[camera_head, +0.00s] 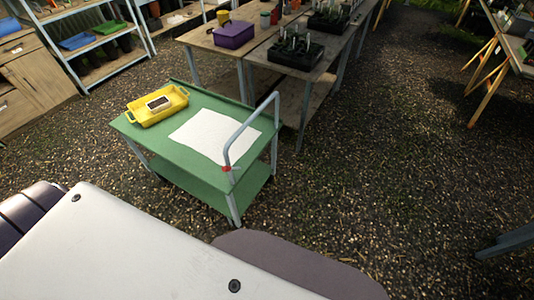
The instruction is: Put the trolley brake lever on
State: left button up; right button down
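A green two-shelf trolley (190,160) with grey legs stands on the gravel ahead of me. A bent grey push handle (252,125) rises at its right end. A small red part (227,168) sits at the foot of the handle, at the near corner; it may be the brake lever, and its position is too small to tell. A yellow tray (143,117) with a small dark-topped block (159,103) in it and a white sheet (212,134) lie on the top shelf. Neither of my grippers is in view.
Wooden benches (278,42) with a purple box (234,35) and dark plant trays (294,54) stand behind the trolley. Shelving (88,48) and a wooden cabinet (35,75) are at the left. Gravel floor (400,150) is open to the right.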

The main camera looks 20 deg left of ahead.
aim_at(225, 169)
jog(key=j+u, duration=0.1)
jog(key=u, duration=0.3)
jog(key=j+u, duration=0.1)
jog(key=u, duration=0.25)
